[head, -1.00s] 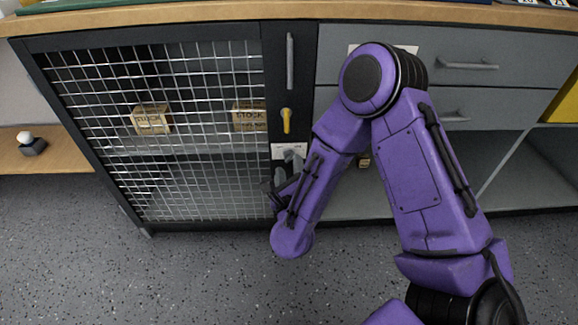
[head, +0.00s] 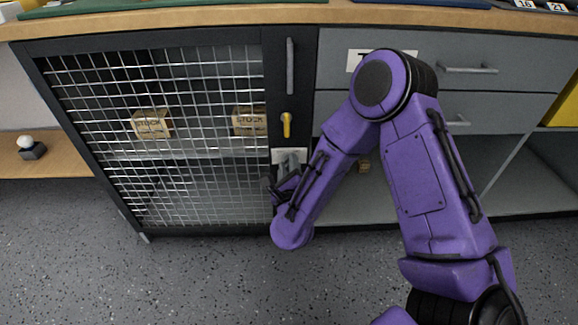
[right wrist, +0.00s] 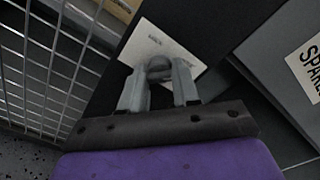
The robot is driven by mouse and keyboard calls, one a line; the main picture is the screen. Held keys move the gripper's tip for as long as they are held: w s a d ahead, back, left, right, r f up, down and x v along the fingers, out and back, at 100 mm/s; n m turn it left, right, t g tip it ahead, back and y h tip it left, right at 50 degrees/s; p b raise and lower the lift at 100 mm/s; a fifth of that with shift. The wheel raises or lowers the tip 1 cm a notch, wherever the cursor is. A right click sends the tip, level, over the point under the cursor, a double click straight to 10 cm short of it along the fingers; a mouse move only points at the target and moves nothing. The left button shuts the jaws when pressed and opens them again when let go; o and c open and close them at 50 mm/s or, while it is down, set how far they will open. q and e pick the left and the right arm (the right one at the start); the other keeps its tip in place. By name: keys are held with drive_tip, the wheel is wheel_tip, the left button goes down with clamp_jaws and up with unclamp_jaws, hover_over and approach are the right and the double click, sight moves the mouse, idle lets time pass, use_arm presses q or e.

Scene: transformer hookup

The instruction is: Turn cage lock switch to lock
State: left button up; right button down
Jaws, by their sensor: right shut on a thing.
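The cage (head: 160,187) has a closed wire-mesh door in a dark frame at the left of the head view. Its lock switch (right wrist: 158,65) is a small grey knob on a white label plate (right wrist: 150,38), seen in the right wrist view. My right gripper (right wrist: 160,78) is shut on the lock switch, one finger on each side of it. In the head view the right gripper (head: 288,165) is at the white plate low on the door frame, and the fingers mostly hide the switch. The label's words are too blurred to read surely. My left gripper is out of view.
A yellow handle (head: 286,124) sits above the plate, and a long grey bar handle (head: 290,65) above that. Boxes marked STOCK (head: 151,123) stand inside the cage. Grey drawers (head: 470,50) and an open shelf lie to the right, partly behind my right arm.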

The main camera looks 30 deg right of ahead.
drive_tip(key=shift+f+n+p, duration=0.2)
drive_tip(key=shift+n+p, duration=4.75)
drive_tip(key=shift+n, duration=3.75)
drive_tip(key=c, duration=0.8)
unclamp_jaws()
